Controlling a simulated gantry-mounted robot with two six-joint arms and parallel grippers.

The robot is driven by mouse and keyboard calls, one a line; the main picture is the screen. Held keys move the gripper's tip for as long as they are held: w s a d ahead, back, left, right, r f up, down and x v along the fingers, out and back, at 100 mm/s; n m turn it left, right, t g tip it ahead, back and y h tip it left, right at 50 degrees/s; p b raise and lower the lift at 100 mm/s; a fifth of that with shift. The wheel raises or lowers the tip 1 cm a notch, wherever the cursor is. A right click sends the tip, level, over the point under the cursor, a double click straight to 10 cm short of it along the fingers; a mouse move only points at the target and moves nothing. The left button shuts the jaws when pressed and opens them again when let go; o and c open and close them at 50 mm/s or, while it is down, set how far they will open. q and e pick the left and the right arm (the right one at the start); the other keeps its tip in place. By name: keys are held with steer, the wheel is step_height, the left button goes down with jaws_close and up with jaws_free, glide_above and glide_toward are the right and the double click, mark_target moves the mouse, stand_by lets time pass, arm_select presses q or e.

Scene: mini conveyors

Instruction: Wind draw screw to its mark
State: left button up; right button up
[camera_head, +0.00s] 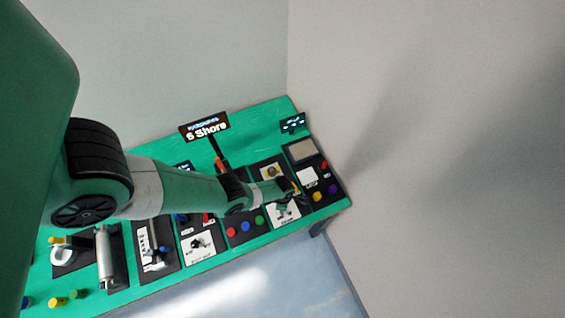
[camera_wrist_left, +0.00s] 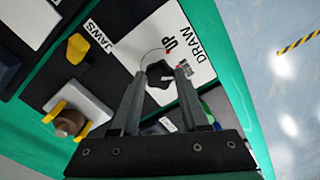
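The draw screw's black lobed knob (camera_wrist_left: 158,74) sits on a white plate (camera_wrist_left: 196,38) printed "DRAW" and "UP", with a thin curved line and a small red mark by it. My left gripper (camera_wrist_left: 160,72) is open, with its two dark fingers on either side of the knob. Small gaps seem to show between fingers and knob; contact is not clear. In the head view my left arm reaches across the bench from the left, its gripper (camera_head: 288,190) over the white draw plate (camera_head: 287,214). The knob is too small to make out there. My right gripper is not in view.
A yellow knob (camera_wrist_left: 77,48) by the "JAWS" label and a brown round piece between yellow jaws (camera_wrist_left: 68,122) lie to the left. The green bench (camera_head: 265,112) carries several other panels, with yellow (camera_head: 318,196) and purple (camera_head: 333,188) buttons at right. Open floor lies in front.

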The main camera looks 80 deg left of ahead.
arm_select(q)
jaws_close()
